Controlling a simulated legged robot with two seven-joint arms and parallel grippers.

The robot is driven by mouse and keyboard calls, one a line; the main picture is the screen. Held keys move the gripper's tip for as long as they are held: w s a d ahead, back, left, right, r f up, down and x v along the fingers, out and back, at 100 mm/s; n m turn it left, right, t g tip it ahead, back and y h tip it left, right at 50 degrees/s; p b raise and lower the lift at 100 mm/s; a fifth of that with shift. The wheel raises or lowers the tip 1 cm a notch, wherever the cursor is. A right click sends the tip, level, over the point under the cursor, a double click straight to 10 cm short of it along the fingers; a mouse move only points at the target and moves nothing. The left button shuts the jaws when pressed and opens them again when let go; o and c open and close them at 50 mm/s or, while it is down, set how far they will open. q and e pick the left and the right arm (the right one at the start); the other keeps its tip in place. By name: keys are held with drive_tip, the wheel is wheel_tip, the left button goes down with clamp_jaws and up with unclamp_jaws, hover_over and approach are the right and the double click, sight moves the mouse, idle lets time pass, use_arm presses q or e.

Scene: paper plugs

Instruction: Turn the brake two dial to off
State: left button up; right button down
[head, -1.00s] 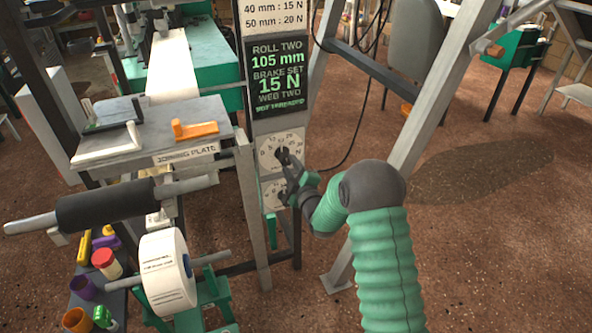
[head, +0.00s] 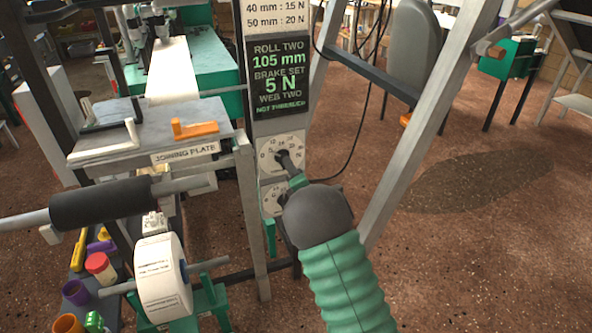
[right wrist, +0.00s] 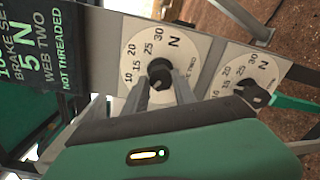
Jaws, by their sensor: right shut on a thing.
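The brake two dial is the upper white dial plate (head: 270,148) with a dark knob, on the grey post below the display. In the right wrist view its plate (right wrist: 135,50) shows numbers and a dark knob (right wrist: 159,68). My right gripper (head: 288,163) is shut on this knob; its fingers (right wrist: 165,92) reach onto it in the wrist view. The knob's pointer is hard to read. The display (head: 278,80) reads ROLL TWO, 105 mm, BRAKE SET 5 N, WEB TWO, NOT THREADED. My left gripper is out of view.
A second dial (right wrist: 245,75) sits just below, partly hidden by my right arm in the head view. The joining plate (head: 150,140) and a white label roll (head: 160,275) are to the left. A slanted grey frame leg (head: 425,130) stands to the right.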

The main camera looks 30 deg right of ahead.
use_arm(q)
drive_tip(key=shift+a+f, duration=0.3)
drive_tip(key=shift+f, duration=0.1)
use_arm(e)
drive_tip(key=n, duration=0.1)
drive_tip(key=w+r+n, duration=0.1)
drive_tip(key=n, duration=0.2)
drive_tip(key=shift+w+a+r+t, duration=0.15)
drive_tip(key=shift+a+r+t, duration=0.1)
drive_tip(key=shift+t, duration=0.15)
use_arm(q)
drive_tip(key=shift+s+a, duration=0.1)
use_arm(e)
drive_tip(key=shift+d, duration=0.15)
drive_tip(key=c, duration=1)
unclamp_jaws()
use_arm(q)
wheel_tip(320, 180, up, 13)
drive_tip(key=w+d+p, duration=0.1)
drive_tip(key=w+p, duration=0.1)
drive_tip(key=p, duration=1.1)
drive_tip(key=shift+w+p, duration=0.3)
drive_tip(key=shift+p, duration=0.05)
use_arm(e)
drive_tip(key=v, duration=1.8)
drive_tip(key=shift+f+g, duration=0.25)
drive_tip(key=shift+g, duration=0.05)
